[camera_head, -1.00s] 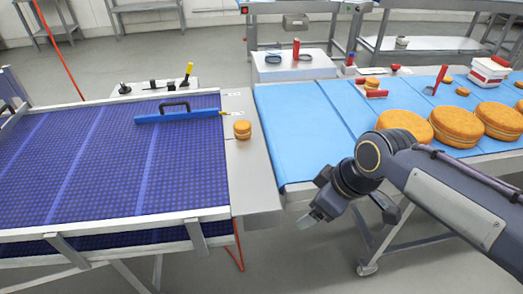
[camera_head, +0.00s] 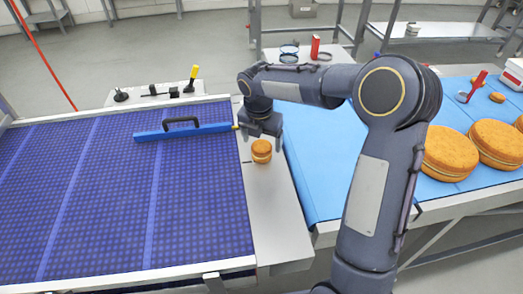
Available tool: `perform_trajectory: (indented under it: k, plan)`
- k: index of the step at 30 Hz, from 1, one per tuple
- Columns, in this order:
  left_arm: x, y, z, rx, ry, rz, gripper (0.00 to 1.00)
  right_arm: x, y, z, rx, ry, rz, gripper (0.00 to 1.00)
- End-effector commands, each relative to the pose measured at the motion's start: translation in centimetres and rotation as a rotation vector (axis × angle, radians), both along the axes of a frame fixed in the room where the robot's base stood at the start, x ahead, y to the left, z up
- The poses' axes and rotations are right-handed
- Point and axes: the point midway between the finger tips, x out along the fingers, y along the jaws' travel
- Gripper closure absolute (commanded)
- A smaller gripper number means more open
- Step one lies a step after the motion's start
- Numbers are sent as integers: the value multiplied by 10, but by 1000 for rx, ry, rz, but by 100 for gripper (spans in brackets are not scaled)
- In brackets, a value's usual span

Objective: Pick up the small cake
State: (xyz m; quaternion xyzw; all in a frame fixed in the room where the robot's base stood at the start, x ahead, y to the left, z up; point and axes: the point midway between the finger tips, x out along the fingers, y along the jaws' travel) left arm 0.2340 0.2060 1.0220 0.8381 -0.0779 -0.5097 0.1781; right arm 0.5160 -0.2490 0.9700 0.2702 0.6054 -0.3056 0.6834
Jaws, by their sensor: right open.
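The small cake (camera_head: 261,151) is a round orange-brown layered cake. It stands upright on the grey metal strip (camera_head: 280,205) between the two belts. My right gripper (camera_head: 262,136) is open just above and behind the small cake, pointing down. I cannot tell whether its fingers touch the cake. The fingertips are small and partly dark in the picture. My left gripper is not in view.
A purple-blue mesh belt (camera_head: 105,195) with a blue bar (camera_head: 185,132) lies to the left. A light blue belt (camera_head: 312,150) lies to the right, with several large cakes (camera_head: 450,153) on it. A white-topped table (camera_head: 290,58) stands behind.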

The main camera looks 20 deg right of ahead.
Motion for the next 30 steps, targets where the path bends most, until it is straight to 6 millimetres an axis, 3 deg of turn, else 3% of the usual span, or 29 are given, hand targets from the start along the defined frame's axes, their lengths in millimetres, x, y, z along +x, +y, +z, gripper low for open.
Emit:
perform_trajectory:
  k: [9, 17, 25, 30]
  plan:
    - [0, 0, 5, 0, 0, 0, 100, 6, -2, -41, 1, 2, -1, 19]
    - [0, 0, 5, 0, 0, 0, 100, 7, -3, -43, 1, 0, -2, 19]
    - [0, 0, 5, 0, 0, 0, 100, 7, -3, -43, 2, 0, -2, 54]
    - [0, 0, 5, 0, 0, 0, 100, 7, -2, -42, 1, -1, -2, 54]
